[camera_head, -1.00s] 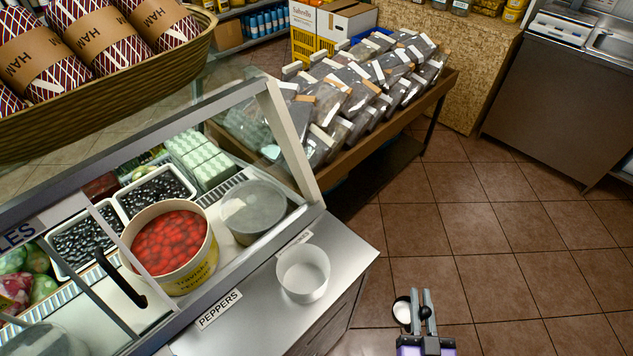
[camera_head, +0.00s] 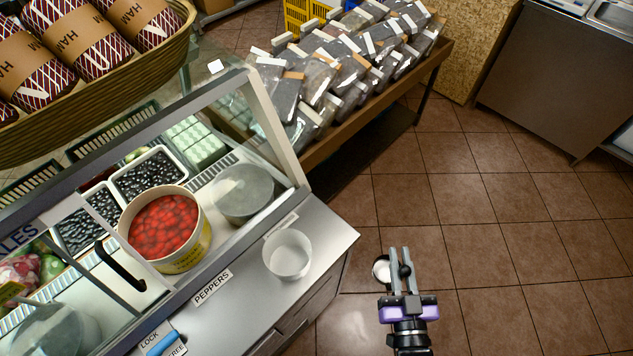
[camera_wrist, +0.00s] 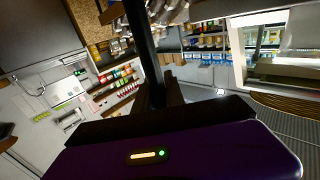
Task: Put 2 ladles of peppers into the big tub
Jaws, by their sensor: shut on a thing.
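Red peppers fill a round cream tub (camera_head: 205,240) inside the glass display case. A white, empty-looking open tub (camera_head: 288,256) stands on the metal counter in front of the case, near the "PEPPERS" label (camera_head: 212,288). My gripper (camera_head: 400,252) is over the floor, to the right of the counter and apart from it. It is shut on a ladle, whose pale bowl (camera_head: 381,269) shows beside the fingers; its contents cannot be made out. A dark handle (camera_wrist: 143,45) rises from the jaws in the wrist view.
A lidded grey tub (camera_head: 245,194) and trays of dark olives (camera_head: 152,178) sit inside the case. The slanted glass and its frame (camera_head: 272,125) edge it. A blue slider (camera_head: 162,343) is at the counter's front. Tiled floor to the right is clear.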

